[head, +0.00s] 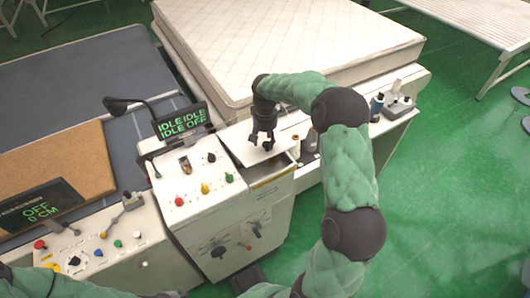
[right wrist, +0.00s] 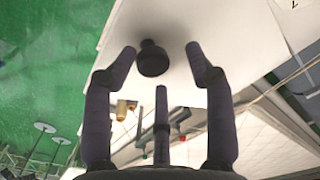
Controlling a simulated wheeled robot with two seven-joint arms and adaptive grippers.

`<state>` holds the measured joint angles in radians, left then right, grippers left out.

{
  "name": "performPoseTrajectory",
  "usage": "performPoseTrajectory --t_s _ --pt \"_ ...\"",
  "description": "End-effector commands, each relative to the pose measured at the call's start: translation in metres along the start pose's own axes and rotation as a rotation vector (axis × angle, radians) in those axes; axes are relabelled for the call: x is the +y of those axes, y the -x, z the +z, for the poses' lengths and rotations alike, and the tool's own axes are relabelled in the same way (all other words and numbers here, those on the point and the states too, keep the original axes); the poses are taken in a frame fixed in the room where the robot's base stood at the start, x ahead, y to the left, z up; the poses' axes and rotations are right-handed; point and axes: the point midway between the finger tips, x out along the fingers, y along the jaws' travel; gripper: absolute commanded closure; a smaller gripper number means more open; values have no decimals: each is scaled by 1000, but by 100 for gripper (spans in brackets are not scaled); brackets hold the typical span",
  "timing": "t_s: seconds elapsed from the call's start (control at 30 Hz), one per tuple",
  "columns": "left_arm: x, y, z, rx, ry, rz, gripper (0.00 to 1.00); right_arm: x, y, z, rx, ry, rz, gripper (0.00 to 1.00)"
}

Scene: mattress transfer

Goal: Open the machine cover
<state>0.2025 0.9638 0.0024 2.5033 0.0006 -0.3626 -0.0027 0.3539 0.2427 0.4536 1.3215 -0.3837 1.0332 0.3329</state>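The machine cover (head: 240,147) is a pale flat panel on top of the white machine (head: 240,215), beside its control panel. My right gripper (head: 264,143) points down over the cover from the far side. In the right wrist view, a dark round knob (right wrist: 152,60) stands on the pale cover (right wrist: 172,22). My right gripper's fingers (right wrist: 160,62) are spread, with the knob between the two outer fingertips and gaps visible on both sides. Part of my left arm shows at the bottom left of the head view; its gripper does not show.
A mattress (head: 290,40) lies behind the machine. Bottles and a small device (head: 398,102) stand on the ledge at the right. Green floor (head: 450,170) is open further right.

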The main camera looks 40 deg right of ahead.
Motion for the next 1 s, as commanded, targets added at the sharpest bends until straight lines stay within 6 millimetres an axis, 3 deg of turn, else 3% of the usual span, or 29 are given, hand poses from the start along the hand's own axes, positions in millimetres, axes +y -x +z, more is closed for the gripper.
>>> performPoseTrajectory --t_s 0.1,0.3,1.0 --pt "-3 -7 0 0 0 0 60 3 -15 7 0 0 0 46" --pt "-4 -11 0 0 0 0 60 6 -27 12 1 -1 0 46" --pt "-4 -11 0 0 0 0 60 6 -28 13 1 0 0 46"
